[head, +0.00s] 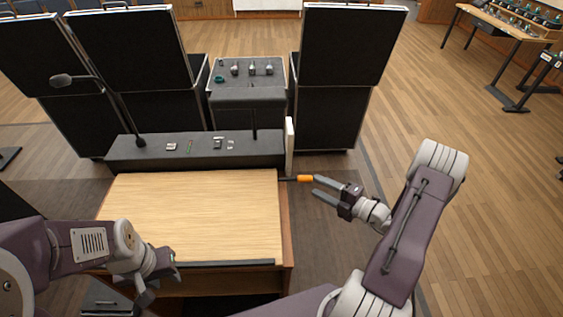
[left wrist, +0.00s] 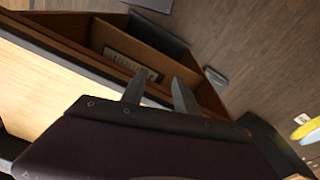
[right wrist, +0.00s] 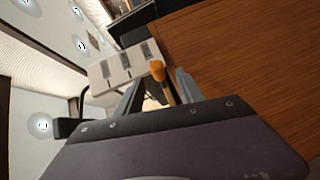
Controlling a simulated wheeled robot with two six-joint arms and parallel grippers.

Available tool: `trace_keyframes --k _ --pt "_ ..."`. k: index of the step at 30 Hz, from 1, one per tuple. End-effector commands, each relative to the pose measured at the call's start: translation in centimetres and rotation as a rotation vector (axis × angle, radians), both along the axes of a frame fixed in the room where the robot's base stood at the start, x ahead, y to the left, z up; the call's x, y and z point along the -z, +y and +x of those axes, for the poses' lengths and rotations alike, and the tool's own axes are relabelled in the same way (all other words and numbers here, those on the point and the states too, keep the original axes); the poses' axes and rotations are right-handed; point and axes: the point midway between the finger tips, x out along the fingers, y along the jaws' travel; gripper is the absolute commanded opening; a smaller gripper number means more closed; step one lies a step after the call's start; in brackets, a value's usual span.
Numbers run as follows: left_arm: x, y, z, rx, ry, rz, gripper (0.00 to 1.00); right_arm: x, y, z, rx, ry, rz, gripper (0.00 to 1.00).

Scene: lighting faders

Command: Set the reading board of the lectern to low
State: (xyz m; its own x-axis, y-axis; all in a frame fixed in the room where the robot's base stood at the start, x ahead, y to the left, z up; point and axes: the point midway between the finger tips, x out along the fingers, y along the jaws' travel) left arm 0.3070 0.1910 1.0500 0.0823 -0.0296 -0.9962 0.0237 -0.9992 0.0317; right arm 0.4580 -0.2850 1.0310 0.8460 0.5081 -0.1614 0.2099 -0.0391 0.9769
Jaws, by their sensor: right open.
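The lectern's pale wooden reading board (head: 195,215) fills the middle left of the head view, with a dark strip along its near edge. A dark lever with an orange grip (head: 305,178) sticks out from its right side; the grip also shows in the right wrist view (right wrist: 157,72). My right gripper (head: 317,186) is open just right of the grip's end, its fingers pointing at it; I cannot tell whether they touch. My left gripper (head: 143,291) is at the board's near left corner; its fingers are apart and empty in the left wrist view (left wrist: 157,90).
A white upright plate (head: 289,147) with several grey marks (right wrist: 125,66) stands behind the lever. A grey ledge (head: 190,149) with a gooseneck lamp (head: 62,80) runs along the board's back. Black panels (head: 340,90) stand behind. The floor right of my right arm is open.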

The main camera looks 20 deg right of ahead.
Motion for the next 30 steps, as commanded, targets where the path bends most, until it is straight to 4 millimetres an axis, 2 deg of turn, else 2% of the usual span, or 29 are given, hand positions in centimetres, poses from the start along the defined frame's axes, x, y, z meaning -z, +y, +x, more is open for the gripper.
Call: trace_keyframes --k 5,18,28,29,30 --pt "-0.2 0.0 -0.1 0.000 0.001 0.000 0.36 0.1 0.1 0.3 0.001 0.001 -0.001 0.44" --pt "-2.2 0.0 0.0 0.000 0.000 0.000 0.36 1.2 4.3 6.9 -0.004 0.001 -0.002 0.44" --pt "-2.2 0.0 0.0 0.001 0.001 0.000 0.36 1.5 4.6 7.7 0.000 0.000 -0.002 0.44" --pt "-2.2 0.0 0.0 0.001 0.001 0.000 0.36 1.5 4.6 7.6 0.000 0.000 -0.002 0.41" --pt "-2.2 0.0 0.0 0.001 0.001 0.000 0.36 1.5 4.6 7.6 0.000 0.000 -0.002 0.30"
